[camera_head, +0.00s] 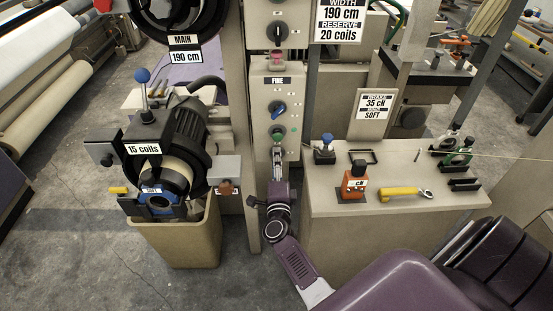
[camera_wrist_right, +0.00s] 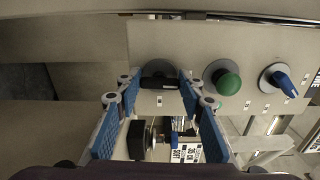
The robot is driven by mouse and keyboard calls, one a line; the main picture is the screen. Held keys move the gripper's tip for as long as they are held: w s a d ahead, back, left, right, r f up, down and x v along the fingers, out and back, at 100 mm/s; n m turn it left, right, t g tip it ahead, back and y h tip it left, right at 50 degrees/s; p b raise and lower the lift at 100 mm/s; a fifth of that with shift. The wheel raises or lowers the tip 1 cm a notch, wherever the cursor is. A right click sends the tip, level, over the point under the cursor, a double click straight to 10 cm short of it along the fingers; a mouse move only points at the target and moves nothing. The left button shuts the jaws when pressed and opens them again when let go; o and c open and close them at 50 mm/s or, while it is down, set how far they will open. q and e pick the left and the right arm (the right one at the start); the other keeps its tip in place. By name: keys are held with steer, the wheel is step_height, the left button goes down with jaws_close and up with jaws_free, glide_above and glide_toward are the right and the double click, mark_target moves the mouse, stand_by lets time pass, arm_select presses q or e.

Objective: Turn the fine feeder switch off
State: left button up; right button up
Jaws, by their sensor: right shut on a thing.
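The switch panel (camera_head: 269,95) carries a FINE label (camera_head: 277,81). On it are a blue-handled knob (camera_head: 277,109) and a green button (camera_head: 278,132). In the right wrist view the green button (camera_wrist_right: 226,83) and blue knob (camera_wrist_right: 278,78) sit in a row to the right of a black knob (camera_wrist_right: 160,74). My right gripper (camera_head: 277,152) is at the lower end of this panel, and its fingers (camera_wrist_right: 159,84) are shut on the black knob's bar. The fingers hide that knob in the head view. My left gripper is out of view.
A spool unit (camera_head: 165,150) marked 15 coils stands left of the post, above a tan bin (camera_head: 180,240). Right is a beige bench (camera_head: 410,185) with an orange block (camera_head: 354,182) and a yellow tool (camera_head: 400,194). Another black knob (camera_head: 277,33) sits above the FINE label.

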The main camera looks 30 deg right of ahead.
steer(key=shift+f+n, duration=0.1)
steer(key=shift+n, duration=0.3)
steer(key=o, duration=1.2)
steer(key=v, duration=0.7)
steer(key=shift+s+a, duration=0.2)
steer(key=shift+s, duration=0.05)
